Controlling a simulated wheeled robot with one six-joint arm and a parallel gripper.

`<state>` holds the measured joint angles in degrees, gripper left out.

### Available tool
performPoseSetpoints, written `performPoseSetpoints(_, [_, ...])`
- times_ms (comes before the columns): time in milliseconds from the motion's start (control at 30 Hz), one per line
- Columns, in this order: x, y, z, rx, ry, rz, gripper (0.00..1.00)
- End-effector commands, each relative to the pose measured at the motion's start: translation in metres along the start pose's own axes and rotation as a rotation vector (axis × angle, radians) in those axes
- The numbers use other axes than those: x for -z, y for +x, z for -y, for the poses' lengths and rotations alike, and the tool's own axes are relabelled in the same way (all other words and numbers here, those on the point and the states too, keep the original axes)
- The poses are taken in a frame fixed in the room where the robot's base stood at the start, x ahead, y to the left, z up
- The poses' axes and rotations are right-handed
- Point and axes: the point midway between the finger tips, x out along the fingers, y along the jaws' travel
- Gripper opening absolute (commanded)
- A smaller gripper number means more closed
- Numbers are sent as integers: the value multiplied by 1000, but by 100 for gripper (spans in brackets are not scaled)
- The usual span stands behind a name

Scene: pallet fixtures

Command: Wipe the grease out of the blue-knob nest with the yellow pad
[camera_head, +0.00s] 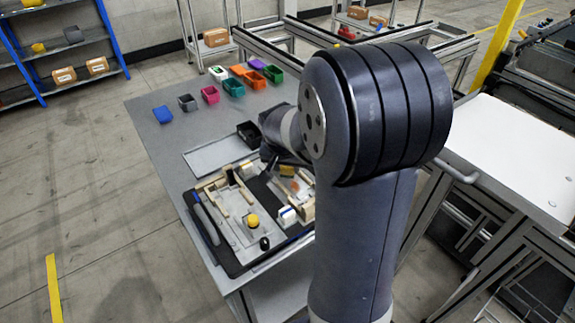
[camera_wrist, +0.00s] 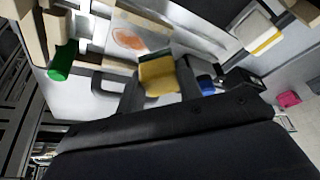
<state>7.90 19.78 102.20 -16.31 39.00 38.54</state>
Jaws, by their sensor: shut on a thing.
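In the wrist view my gripper (camera_wrist: 160,82) is shut on the yellow pad (camera_wrist: 158,77), a small block with a dark strip on top. An orange-brown grease smear (camera_wrist: 128,38) lies on a pale plate just beyond the pad; a gap shows between them in the picture. Whether the pad touches the surface, I cannot tell. A blue knob (camera_wrist: 206,83) is just right of the gripper, and a green knob (camera_wrist: 61,62) is at left. In the head view the pad (camera_head: 287,171) shows at my gripper (camera_head: 283,163), partly hidden by my arm.
Wooden blocks (camera_wrist: 92,63) and a white-and-yellow block (camera_wrist: 257,33) stand near the smear. The fixture board (camera_head: 222,255) also has a yellow knob (camera_head: 253,220) and a black knob (camera_head: 265,243). Several coloured bins (camera_head: 234,88) stand at the table's back.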

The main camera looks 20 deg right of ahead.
Motion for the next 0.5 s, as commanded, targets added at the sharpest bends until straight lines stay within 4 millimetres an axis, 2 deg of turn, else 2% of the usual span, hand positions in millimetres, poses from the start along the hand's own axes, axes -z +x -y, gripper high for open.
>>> performPoseSetpoints(500, [-4, 10, 0, 0, 0, 0, 16])
